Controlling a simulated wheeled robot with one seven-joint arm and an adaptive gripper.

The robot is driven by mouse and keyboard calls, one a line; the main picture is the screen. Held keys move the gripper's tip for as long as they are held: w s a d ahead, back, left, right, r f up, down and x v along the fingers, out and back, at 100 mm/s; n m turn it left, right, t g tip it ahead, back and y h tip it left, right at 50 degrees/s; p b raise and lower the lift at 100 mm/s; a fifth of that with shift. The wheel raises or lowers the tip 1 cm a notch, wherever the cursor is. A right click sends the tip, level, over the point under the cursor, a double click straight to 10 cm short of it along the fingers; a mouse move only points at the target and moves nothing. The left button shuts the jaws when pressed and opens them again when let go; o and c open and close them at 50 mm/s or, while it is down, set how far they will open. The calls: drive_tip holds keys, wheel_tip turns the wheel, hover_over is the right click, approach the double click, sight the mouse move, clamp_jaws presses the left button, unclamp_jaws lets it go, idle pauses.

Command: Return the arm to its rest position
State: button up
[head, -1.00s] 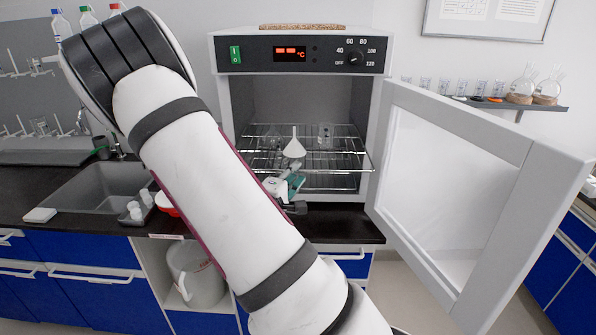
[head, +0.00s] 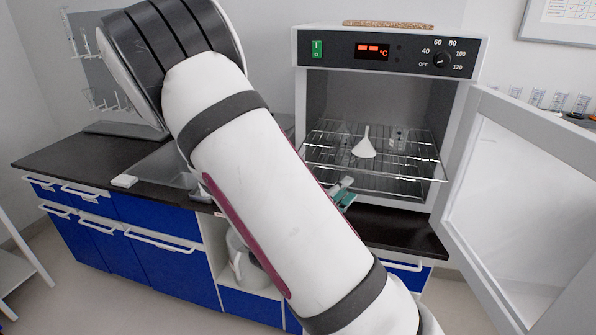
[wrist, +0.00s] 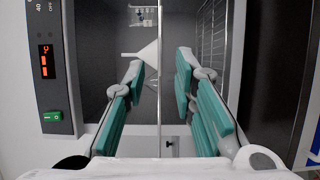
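My arm crosses the head view from lower right to upper left. My gripper (head: 346,184) is partly hidden behind it, in front of the drying oven's (head: 308,100) opening, near the wire rack's (head: 425,172) front edge. In the wrist view its two teal fingers (wrist: 160,75) are apart with nothing between them. A white funnel (head: 364,146) stands stem up on the rack, beyond the fingertips. It also shows in the wrist view (wrist: 147,53).
The oven door (head: 465,180) is wide open to the right. A dark counter (head: 75,150) with a sink and a white block (head: 124,181) lies left. A white jug (head: 240,262) sits in the cabinet below.

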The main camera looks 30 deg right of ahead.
drive_tip(key=w+a+f+m+t+y, duration=0.2)
drive_tip(key=w+a+m+t+y, duration=0.1)
drive_tip(key=w+a+y, duration=0.5)
drive_tip(key=s+a+r+y, duration=0.1)
drive_tip(key=a+r+y, duration=0.3)
drive_tip(key=a, duration=0.2)
drive_tip(key=s+a+r+y, duration=0.2)
drive_tip(key=a+r+y, duration=0.15)
drive_tip(key=a, duration=0.35)
drive_tip(key=s+a+r+y, duration=0.3)
drive_tip(key=s+a+r, duration=0.1)
drive_tip(key=s, duration=0.3)
drive_tip(key=s+d+r+g+h, duration=0.1)
drive_tip(key=s+d+r+g, duration=0.1)
drive_tip(key=s, duration=1.2)
drive_tip(key=shift+s+r+m+g, duration=0.15)
drive_tip(key=shift+r+m+g, duration=0.25)
drive_tip(key=shift+g, duration=0.3)
drive_tip(key=shift+d, duration=0.1)
